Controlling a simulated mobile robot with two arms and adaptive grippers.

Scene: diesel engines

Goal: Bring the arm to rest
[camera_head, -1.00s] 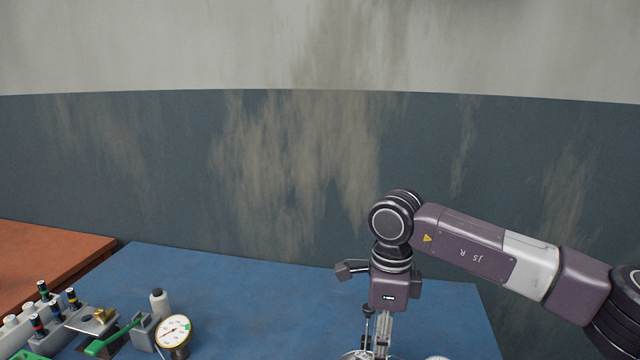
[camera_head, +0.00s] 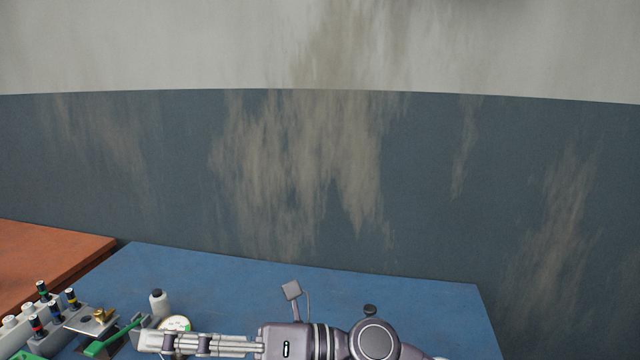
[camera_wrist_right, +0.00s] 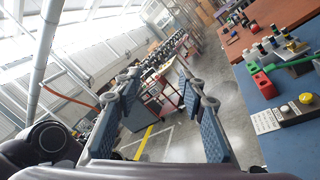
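My right gripper (camera_head: 150,342) lies low over the blue table (camera_head: 400,290) in the head view, its fingers pointing left. My left gripper is in neither view.
An orange table (camera_head: 45,255) adjoins there. The table's back middle is clear. In the wrist view a red cart (camera_wrist_right: 155,100) stands on the floor.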

